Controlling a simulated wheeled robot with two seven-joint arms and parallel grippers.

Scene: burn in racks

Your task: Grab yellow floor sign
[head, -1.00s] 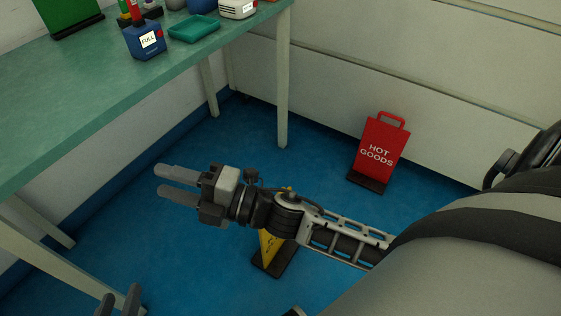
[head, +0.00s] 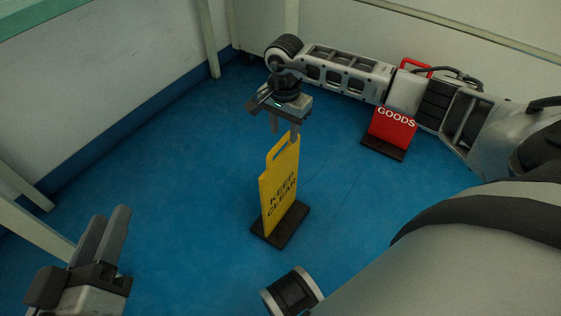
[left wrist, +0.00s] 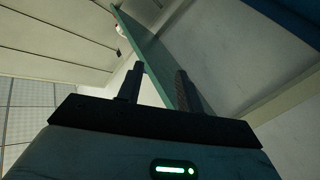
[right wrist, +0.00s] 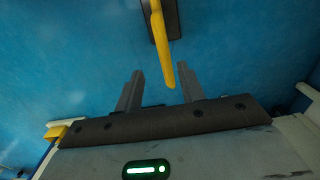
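The yellow floor sign (head: 279,188), lettered "KEEP CLEAR", stands upright on its dark base (head: 280,226) on the blue floor. It has a loop handle at its top. My right gripper (head: 284,133) points down just above the handle, with its fingers apart. In the right wrist view, the sign's yellow handle (right wrist: 160,45) reaches between the lines of the two open fingers (right wrist: 160,72), nearer the right one. It is not gripped. My left gripper (head: 108,212) is open and empty at the lower left; its parted fingers (left wrist: 160,70) show in the left wrist view.
A red "GOODS" sign (head: 392,130) stands behind my right arm, partly hidden by it. A green-topped table (head: 50,12) with pale legs (head: 208,40) is at the left. White walls close off the back. The floor around the yellow sign is clear.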

